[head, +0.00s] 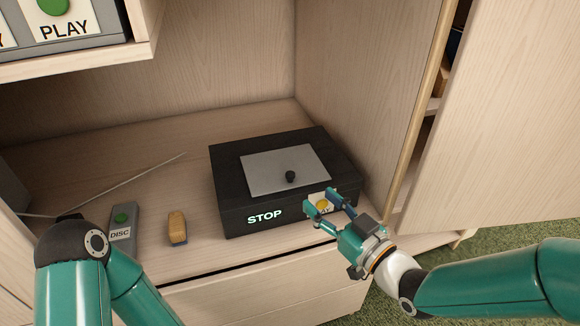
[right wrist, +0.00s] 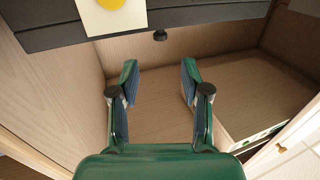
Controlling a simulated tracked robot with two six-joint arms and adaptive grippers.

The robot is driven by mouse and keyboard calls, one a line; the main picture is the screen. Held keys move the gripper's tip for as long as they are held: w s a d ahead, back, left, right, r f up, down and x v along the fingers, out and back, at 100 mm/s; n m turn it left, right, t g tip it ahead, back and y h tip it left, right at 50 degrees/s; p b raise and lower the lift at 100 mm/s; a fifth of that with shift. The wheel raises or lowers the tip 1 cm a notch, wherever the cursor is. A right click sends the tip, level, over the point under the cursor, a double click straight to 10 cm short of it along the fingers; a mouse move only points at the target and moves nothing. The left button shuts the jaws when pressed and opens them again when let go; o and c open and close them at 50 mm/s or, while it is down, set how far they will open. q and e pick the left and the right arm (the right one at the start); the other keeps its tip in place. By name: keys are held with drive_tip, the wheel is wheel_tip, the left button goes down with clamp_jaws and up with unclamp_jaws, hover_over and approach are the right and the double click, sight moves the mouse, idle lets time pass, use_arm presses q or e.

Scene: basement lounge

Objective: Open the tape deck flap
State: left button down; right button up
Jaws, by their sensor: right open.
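The tape deck (head: 235,185) is a black box on the cabinet shelf in the head view, with glowing STOP lettering on its front. Its flap (head: 262,172) is a grey plate lying flat on top, with a black knob (head: 291,176) near its front edge. A yellow button (head: 322,204) on a pale label is at the front right, partly behind my right gripper (head: 330,199). That gripper is open and empty at the deck's front right, apart from the knob. In the right wrist view, the deck's dark body (right wrist: 210,15) is beyond the open fingers (right wrist: 160,84). My left gripper is out of view.
A PLAY unit (head: 75,30) sits on the upper shelf. The open cabinet door (head: 510,120) stands at the right.

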sight(293, 178)
drive_tip(key=b+x, duration=0.1)
drive_tip(key=x, duration=1)
drive_tip(key=shift+w+f, duration=0.1)
clamp_jaws()
